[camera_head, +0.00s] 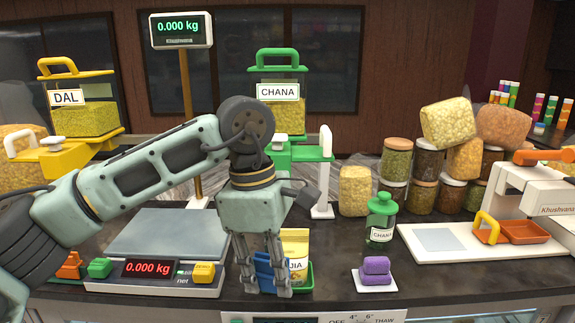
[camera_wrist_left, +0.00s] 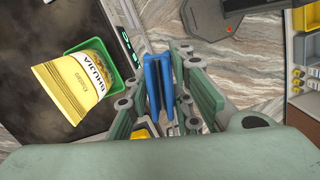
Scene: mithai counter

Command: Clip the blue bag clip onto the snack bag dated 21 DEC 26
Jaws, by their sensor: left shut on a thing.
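My left gripper (camera_head: 268,288) points down at the counter's front and is shut on the blue bag clip (camera_head: 264,272). In the left wrist view the clip (camera_wrist_left: 157,82) stands between the fingers (camera_wrist_left: 161,90). The yellow and white snack bag (camera_head: 296,247), marked BHUJIA, stands just behind and right of the gripper in the head view, partly hidden by it. In the left wrist view the bag (camera_wrist_left: 68,82) is left of the clip, apart from it, in a green tray (camera_wrist_left: 121,84). No date is readable on it. My right gripper is not in view.
A scale (camera_head: 160,238) reading 0.000 kg stands left of the gripper. Purple blocks (camera_head: 376,278) on a white pad and a green-lidded jar (camera_head: 381,218) are to the right. A white machine (camera_head: 470,240) stands farther right. The dark counter between tray and pad is clear.

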